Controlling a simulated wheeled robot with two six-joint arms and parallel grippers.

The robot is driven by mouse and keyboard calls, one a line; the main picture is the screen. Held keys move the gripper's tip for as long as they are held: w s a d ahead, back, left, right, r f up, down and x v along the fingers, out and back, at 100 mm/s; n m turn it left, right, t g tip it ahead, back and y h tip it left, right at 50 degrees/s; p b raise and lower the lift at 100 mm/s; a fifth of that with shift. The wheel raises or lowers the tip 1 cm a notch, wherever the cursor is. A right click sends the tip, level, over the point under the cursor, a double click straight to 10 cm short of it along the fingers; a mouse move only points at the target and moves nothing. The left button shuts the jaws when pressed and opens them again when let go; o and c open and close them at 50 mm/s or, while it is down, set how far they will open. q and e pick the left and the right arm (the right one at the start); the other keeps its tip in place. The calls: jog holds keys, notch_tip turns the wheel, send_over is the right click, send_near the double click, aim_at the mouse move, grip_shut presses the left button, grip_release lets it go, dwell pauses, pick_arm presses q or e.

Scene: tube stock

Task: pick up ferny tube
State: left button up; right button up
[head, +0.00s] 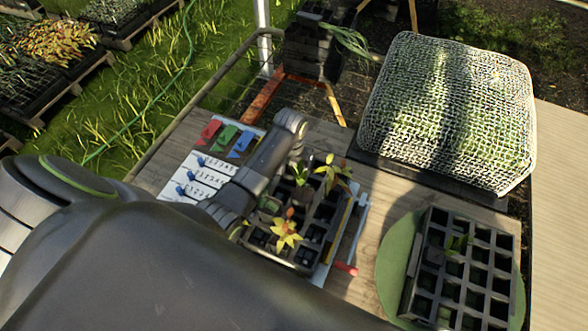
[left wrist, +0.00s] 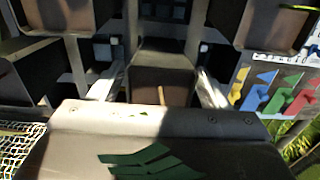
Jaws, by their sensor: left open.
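A black tube tray (head: 318,222) on the bench holds several tubes. Yellow-leaved seedlings (head: 286,234) and a small green seedling (head: 300,175) stand in it. I cannot tell for sure which plant is the ferny one. My left arm reaches over the tray's left side and hides part of it. In the left wrist view my left gripper (left wrist: 160,88) is open, its pale fingers on either side of a dark tube (left wrist: 160,72) with a brown stem-like piece in front. Whether they touch it is unclear. Green leaf-like shapes (left wrist: 150,160) show low in that view. My right gripper is out of view.
A second black tray (head: 462,270) with a green seedling stands on a round green mat (head: 393,262) at right. A mesh-covered block (head: 450,110) stands behind. A label board (head: 200,178) with coloured tags lies left of the arm. Bare bench shows between the trays.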

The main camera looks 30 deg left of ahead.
pick_arm(q)
jog(key=shift+s+r, duration=0.1)
jog(key=shift+s, duration=0.05)
jog(key=shift+s+d+r, duration=0.1)
jog(key=shift+s+r, duration=0.05)
jog(key=shift+s, duration=0.1)
jog(key=shift+c, duration=0.5)
jog(key=shift+s, duration=0.15)
jog(key=shift+c, duration=3.7)
jog(key=c, duration=0.3)
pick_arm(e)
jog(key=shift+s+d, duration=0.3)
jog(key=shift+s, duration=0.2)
